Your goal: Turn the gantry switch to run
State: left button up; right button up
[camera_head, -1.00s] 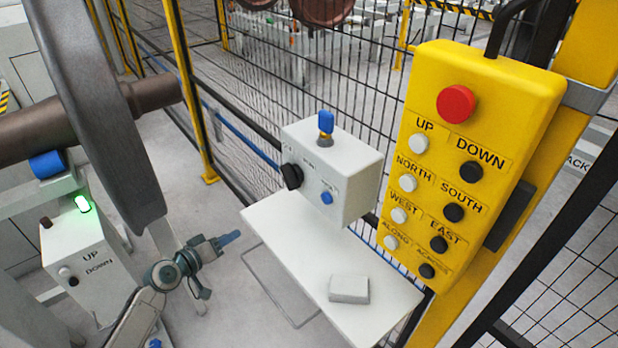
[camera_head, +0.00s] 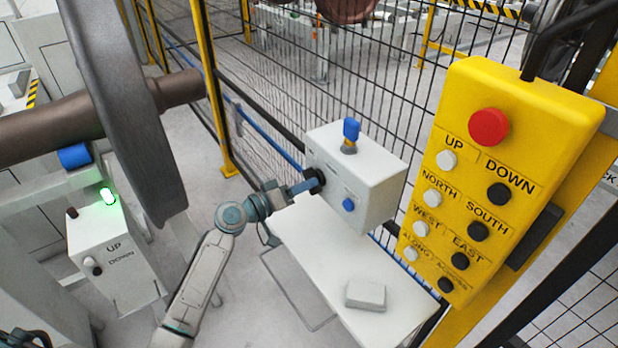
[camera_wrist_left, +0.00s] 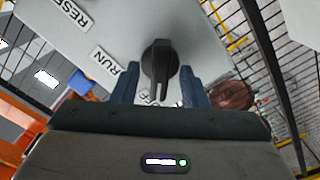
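The gantry switch is a black rotary knob (camera_head: 318,180) on the left face of a white control box (camera_head: 368,195). In the left wrist view the knob (camera_wrist_left: 160,62) shows close up, its white-lined pointer directed down near a partly hidden label that looks like OFF. The RUN label (camera_wrist_left: 104,62) is to its left. My left gripper (camera_head: 305,186) is at the knob. In the left wrist view its two blue fingers (camera_wrist_left: 160,88) stand apart, one on each side of the knob, with visible gaps. My right gripper is not in view.
A white shelf (camera_head: 320,265) under the box carries a small pale block (camera_head: 366,295). A yellow pendant (camera_head: 490,180) with a red button hangs at the right. Mesh fencing stands behind. A large wheel (camera_head: 125,110) on an axle stands at the left.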

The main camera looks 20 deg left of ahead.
pick_arm(q)
jog(key=shift+x, duration=0.95)
jog(key=shift+c, duration=0.2)
